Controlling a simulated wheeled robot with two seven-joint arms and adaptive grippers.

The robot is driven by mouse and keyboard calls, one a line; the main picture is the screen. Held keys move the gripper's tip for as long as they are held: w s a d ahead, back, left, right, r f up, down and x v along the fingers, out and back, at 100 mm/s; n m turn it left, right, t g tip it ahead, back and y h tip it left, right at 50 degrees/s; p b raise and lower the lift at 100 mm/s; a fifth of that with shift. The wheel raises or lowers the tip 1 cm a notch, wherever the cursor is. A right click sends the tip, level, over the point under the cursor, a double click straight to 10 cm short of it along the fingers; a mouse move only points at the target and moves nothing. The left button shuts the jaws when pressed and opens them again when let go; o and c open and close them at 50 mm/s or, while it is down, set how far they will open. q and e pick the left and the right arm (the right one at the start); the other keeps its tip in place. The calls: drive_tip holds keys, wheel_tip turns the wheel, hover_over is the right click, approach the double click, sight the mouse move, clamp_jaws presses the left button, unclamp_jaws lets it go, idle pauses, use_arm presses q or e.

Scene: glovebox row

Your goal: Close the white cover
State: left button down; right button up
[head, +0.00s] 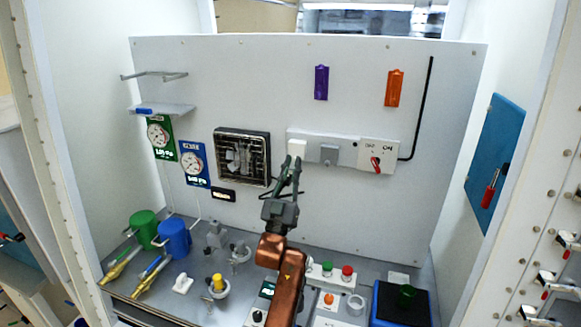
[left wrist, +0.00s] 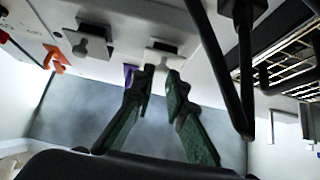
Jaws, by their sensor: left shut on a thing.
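The white cover (head: 298,148) is at the left end of a pale wall-mounted strip, left of a grey cover (head: 329,154). In the left wrist view the white cover (left wrist: 161,58) is at the fingertips, with a dark gap behind it. My left gripper (head: 291,164) reaches up to the white cover from below. In the left wrist view its two green fingers (left wrist: 160,75) are close around the cover's near edge, shut on it. The fingers partly hide the contact, and the cover's exact angle is hard to tell. My right gripper is not in view.
A switch panel with a red knob (head: 376,164) is right of the covers. A dark-framed grille (head: 242,157) is close on the left. Purple (head: 321,82) and orange (head: 394,88) pieces hang above. Below are green and red buttons (head: 347,271) and a yellow-topped item (head: 218,283).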

use_arm(q)
drive_tip(key=c, duration=2.3)
unclamp_jaws()
drive_tip(key=shift+w+f, duration=0.15)
drive_tip(key=shift+f, duration=0.05)
drive_tip(key=shift+c, duration=0.2)
drive_tip(key=shift+o, duration=0.7)
drive_tip(key=shift+w+d+f, duration=0.15)
drive_tip(key=shift+w+f, duration=0.05)
drive_tip(key=shift+w, duration=0.1)
drive_tip(key=shift+o, duration=1.3)
drive_tip(key=shift+s+r, duration=0.15)
drive_tip(key=v, duration=1.2)
